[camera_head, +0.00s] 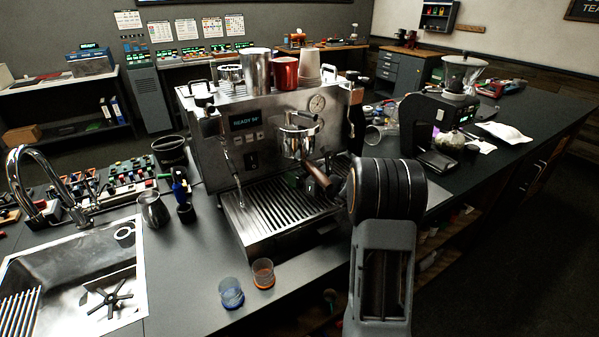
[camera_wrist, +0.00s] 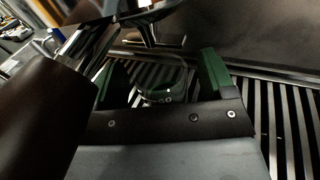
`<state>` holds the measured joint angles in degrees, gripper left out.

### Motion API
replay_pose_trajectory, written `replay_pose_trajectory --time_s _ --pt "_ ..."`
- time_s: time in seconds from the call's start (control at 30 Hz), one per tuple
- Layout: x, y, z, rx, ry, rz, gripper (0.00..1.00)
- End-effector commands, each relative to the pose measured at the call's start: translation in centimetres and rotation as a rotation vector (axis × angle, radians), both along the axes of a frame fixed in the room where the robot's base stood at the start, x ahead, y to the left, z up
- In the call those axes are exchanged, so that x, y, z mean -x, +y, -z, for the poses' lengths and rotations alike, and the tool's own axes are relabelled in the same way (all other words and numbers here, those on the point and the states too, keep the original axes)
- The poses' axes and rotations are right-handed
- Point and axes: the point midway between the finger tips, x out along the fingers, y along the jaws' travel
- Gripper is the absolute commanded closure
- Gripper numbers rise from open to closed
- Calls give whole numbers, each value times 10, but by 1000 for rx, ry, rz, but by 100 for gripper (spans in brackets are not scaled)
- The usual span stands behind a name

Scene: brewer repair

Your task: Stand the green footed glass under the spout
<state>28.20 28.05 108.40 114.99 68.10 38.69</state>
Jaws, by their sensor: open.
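In the wrist view my gripper (camera_wrist: 163,68) is open, with a green finger on each side of a clear glass (camera_wrist: 166,88). The glass stands at the drip tray, close below the dark metal spout (camera_wrist: 148,32); its foot is hidden or too dark for me to tell its colour. In the head view my arm reaches in from the right to the espresso machine (camera_head: 270,150), and the gripper (camera_head: 308,183) is low over the drip tray (camera_head: 262,212), under the portafilter (camera_head: 298,140). The glass cannot be made out there.
The brown portafilter handle (camera_wrist: 40,115) is close to the gripper's left side. A blue-footed glass (camera_head: 231,293) and an orange-footed glass (camera_head: 263,273) stand on the counter in front of the machine. A metal pitcher (camera_head: 153,210) stands left, beside the sink (camera_head: 75,270).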

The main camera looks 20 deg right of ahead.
Motion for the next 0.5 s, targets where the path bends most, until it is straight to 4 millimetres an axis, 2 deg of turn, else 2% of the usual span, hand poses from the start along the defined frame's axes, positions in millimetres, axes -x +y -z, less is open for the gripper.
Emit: replay_pose_trajectory --time_s 0.2,0.5 --pt "3 -3 -3 0 0 3 24" --pt "52 -30 -2 0 -1 5 24"
